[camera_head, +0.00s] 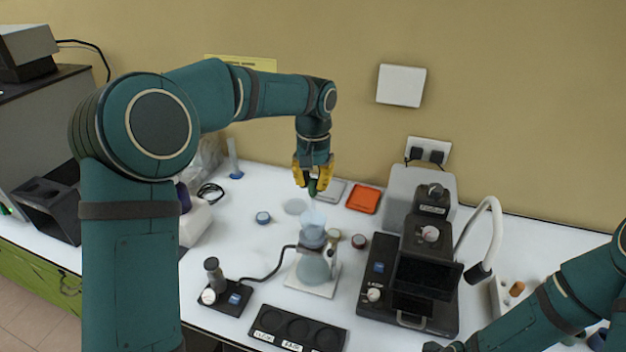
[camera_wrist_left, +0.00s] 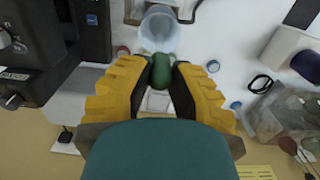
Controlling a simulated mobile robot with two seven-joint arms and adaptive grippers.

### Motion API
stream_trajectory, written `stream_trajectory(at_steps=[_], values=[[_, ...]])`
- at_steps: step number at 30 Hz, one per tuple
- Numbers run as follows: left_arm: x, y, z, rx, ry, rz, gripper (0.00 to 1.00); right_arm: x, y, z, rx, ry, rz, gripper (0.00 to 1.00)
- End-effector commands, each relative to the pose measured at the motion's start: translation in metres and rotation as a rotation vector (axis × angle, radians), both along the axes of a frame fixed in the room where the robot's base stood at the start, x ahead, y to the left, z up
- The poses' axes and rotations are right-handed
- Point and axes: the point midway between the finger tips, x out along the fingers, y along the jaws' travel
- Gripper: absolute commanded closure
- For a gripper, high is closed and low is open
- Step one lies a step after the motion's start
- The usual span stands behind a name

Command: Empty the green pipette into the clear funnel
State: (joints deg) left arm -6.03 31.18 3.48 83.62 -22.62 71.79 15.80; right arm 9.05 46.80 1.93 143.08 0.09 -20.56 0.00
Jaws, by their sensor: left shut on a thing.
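My left gripper (camera_head: 313,184) has yellow fingers and points down above the bench. It is shut on the green pipette (camera_head: 312,188), whose green bulb shows between the fingers. The bulb also shows in the left wrist view (camera_wrist_left: 163,74); the tip is hard to make out. The clear funnel (camera_head: 313,224) is bluish and sits in the top of a flask (camera_head: 313,268) on a white stand. The pipette is above and slightly behind the funnel in the head view. In the left wrist view the funnel (camera_wrist_left: 160,32) lies just beyond the bulb. My right gripper is out of view.
A black microscope-like instrument (camera_head: 420,262) stands right of the funnel. A black labelled rack (camera_head: 297,330) lies in front, and a small black device (camera_head: 226,297) with a cable is to the left. An orange tray (camera_head: 363,199) lies behind. Small round lids surround the funnel.

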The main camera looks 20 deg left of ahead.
Motion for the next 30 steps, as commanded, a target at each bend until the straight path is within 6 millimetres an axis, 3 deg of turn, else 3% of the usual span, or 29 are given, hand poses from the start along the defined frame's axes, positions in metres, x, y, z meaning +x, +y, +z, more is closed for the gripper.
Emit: stream_trajectory(at_steps=[14,24,30], values=[[0.0,0.0,0.002,0.0,0.0,0.0,1.0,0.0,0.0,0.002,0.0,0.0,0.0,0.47],[0.0,0.0,0.017,0.0,0.0,0.001,1.0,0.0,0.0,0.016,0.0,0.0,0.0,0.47],[0.0,0.0,0.024,0.0,0.0,0.001,1.0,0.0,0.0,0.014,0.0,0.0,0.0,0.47]])
